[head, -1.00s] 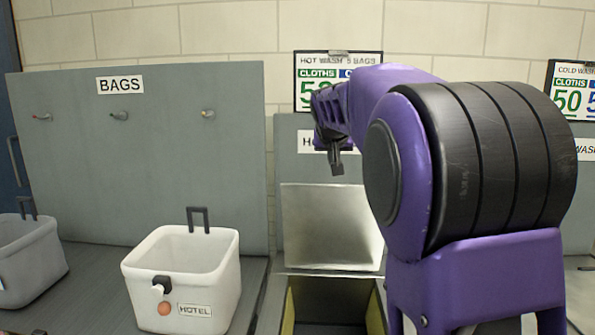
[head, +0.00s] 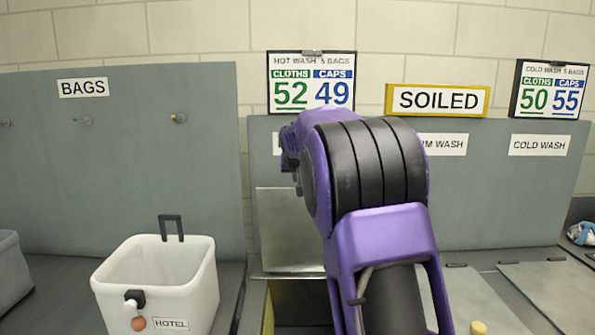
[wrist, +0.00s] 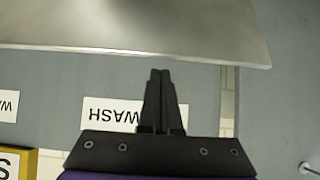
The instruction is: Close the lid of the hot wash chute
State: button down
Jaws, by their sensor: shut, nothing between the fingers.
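The hot wash chute's metal lid (head: 284,228) stands raised against the grey back panel in the head view, its right part hidden by my arm. Below it is the chute's open mouth (head: 300,303), with a yellowish inner wall. In the wrist view, a metal plate that appears to be this lid (wrist: 130,22) fills the top, its edge just beyond my fingertips. My gripper (wrist: 160,72) is shut and empty, in front of an upside-down WASH label (wrist: 134,114). I cannot tell whether the fingertips touch the plate. My arm hides the gripper in the head view.
A white HOTEL bin (head: 160,283) stands left of the chute, with part of a grey bin (head: 12,270) farther left. A closed lid, the cold wash one (head: 553,292), lies flat at right. A SOILED sign (head: 438,101) and count boards (head: 311,82) stand above the panel.

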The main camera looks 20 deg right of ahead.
jog(key=shift+s+a, duration=0.25)
jog(key=shift+s, duration=0.4)
jog(key=shift+s+a+f, duration=0.2)
jog(key=shift+s+f, duration=0.05)
jog(key=shift+s, duration=0.45)
jog(key=shift+s+f+b, duration=0.1)
jog(key=shift+b, duration=0.2)
